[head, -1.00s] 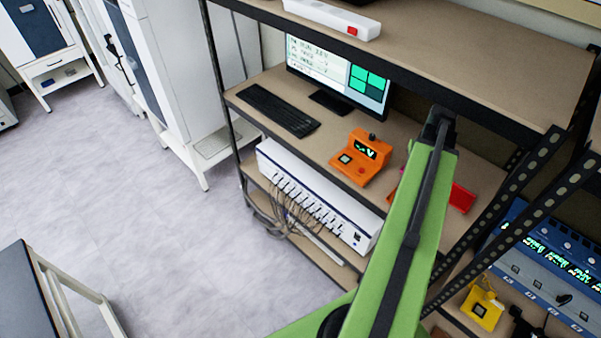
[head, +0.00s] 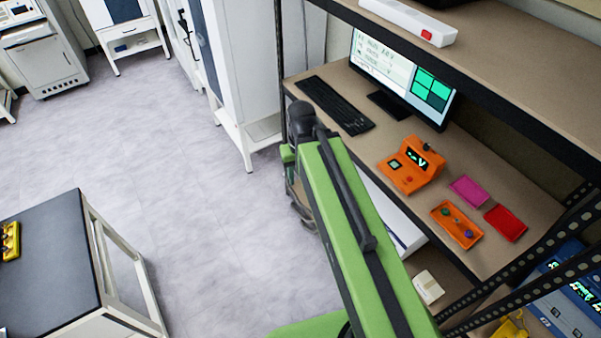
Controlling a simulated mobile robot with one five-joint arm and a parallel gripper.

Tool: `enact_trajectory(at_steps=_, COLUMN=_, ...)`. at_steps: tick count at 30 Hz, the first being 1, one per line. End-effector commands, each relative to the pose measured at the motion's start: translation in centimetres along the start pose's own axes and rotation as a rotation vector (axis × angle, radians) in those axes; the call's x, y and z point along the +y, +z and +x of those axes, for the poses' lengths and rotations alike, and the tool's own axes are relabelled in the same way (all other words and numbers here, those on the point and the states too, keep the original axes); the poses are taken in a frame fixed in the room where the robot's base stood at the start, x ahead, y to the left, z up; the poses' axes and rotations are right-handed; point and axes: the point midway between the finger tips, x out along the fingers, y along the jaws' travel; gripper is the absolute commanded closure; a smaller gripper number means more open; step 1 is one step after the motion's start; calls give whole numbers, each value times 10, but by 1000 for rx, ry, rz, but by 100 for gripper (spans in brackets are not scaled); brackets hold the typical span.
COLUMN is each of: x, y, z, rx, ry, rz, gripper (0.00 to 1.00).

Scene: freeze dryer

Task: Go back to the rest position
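My green arm rises from the bottom of the head view and leans up and left, with its dark upper joint over the floor in front of the shelf. The dark end parts of my arm hang down behind the green link, and my gripper (head: 302,205) is mostly hidden there. Its fingers cannot be made out, so I cannot tell whether it is open or shut. No held thing shows.
A metal shelf unit (head: 520,268) holds a monitor, a keyboard (head: 335,105), an orange device (head: 411,168), and small pink (head: 468,191), orange (head: 457,224) and red (head: 505,222) trays. A dark-topped table (head: 50,265) stands lower left. Open floor (head: 150,150) lies between.

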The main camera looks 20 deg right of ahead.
Motion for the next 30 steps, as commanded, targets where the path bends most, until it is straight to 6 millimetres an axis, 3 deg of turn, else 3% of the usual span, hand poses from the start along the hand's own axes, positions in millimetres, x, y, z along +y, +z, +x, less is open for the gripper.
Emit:
enact_trajectory(at_steps=5, x=0, y=0, z=24, rx=0, ry=0, rz=0, gripper=56)
enact_trajectory(at_steps=8, x=0, y=0, z=59, rx=0, ry=0, rz=0, gripper=56)
enact_trajectory(at_steps=15, x=0, y=0, z=168, rx=0, ry=0, rz=1, gripper=56)
enact_trajectory(at_steps=18, x=1, y=0, z=194, rx=0, ry=0, rz=1, gripper=56)
enact_trajectory(at_steps=30, x=1, y=0, z=191, rx=0, ry=0, rz=1, gripper=56)
